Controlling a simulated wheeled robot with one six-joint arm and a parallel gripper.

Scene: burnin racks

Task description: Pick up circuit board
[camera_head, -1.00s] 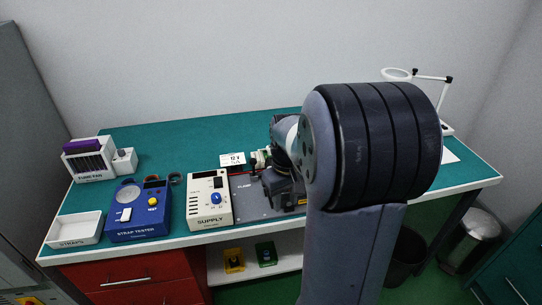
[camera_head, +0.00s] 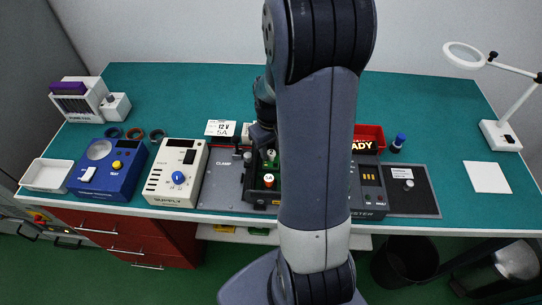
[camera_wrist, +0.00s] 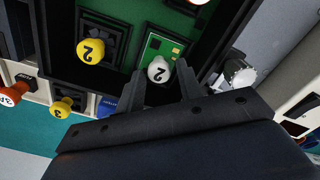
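In the wrist view, a green circuit board (camera_wrist: 153,47) sits in a black-walled bay. A white round knob (camera_wrist: 158,69) marked 2 stands on the board. My gripper (camera_wrist: 161,70) is open, with one finger on each side of the white knob; I cannot tell whether either touches it. A yellow knob (camera_wrist: 90,51) marked 2 stands in the neighbouring slot to the left. In the head view, my arm hides much of the bay and my gripper's fingertips; green parts (camera_head: 270,158) and an orange knob (camera_head: 269,180) show beside the arm.
On the teal bench stand a supply box (camera_head: 176,172), a blue strap tester (camera_head: 108,170), a white tray (camera_head: 47,175) and a card rack (camera_head: 80,101). A red bin (camera_head: 370,138) is right of my arm. A magnifier lamp (camera_head: 500,135) stands far right. The back of the bench is clear.

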